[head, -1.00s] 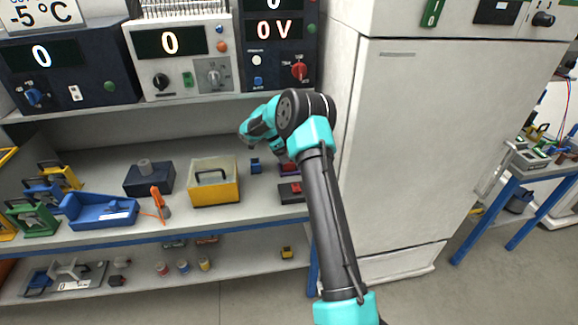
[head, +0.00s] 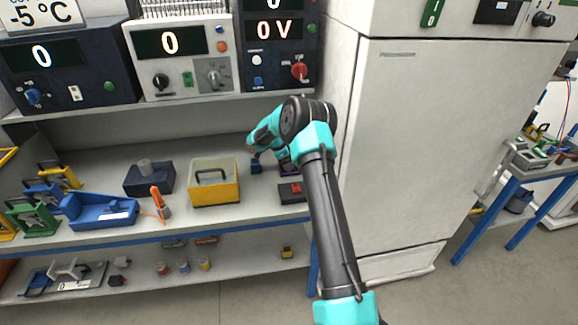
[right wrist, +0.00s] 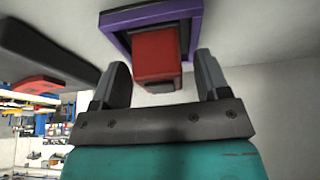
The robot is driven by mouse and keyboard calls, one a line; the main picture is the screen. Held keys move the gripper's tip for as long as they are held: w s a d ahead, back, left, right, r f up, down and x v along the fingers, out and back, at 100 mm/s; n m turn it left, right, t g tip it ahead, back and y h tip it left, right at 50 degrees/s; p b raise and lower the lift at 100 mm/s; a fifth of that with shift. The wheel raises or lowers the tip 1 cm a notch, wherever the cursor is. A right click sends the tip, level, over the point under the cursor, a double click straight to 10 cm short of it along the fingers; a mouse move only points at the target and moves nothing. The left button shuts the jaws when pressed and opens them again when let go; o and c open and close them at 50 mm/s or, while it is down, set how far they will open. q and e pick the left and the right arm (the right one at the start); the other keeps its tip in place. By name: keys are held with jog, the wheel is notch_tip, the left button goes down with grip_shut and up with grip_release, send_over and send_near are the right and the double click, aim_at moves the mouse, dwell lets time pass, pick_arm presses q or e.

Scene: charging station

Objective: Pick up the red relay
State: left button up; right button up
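The red relay (right wrist: 157,55) shows in the right wrist view, a small red block standing in front of a purple square frame (right wrist: 118,38). My right gripper (right wrist: 163,75) is open, with one finger on each side of the relay. A gap shows beside each finger, and I cannot tell whether either one touches it. In the head view my right gripper (head: 254,152) is over the back right of the shelf, and my arm hides the red relay there. My left gripper is not in view.
A dark box with a red part (head: 292,191) sits just in front of my gripper. A tall grey cabinet (head: 410,150) rises close on the right.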

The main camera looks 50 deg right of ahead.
jog(key=c, duration=1)
jog(key=shift+r, duration=0.1)
